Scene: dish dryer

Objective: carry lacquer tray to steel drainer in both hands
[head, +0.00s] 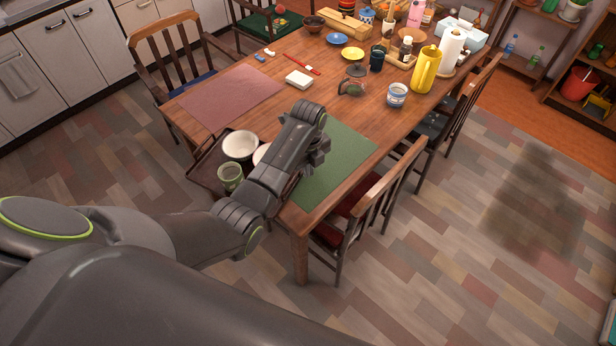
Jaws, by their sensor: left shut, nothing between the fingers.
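A dark lacquer tray (207,163) is at the near left edge of the table and seems to stick out past it. On it are a white bowl (240,145), a green cup (230,177) and another pale dish (262,154), partly covered by my left arm. The arm also hides the tray's right side. My left gripper (318,158) is shut and empty, to the right of the tray and above the green placemat (345,160). I cannot tell its exact height. My right gripper and a steel drainer are not in view.
The wooden table (305,88) holds a pink placemat (230,95), a glass teapot (354,82), a blue-white cup (397,94) and a yellow jug (425,70). Chairs stand along both sides, one (375,195) close on the right.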

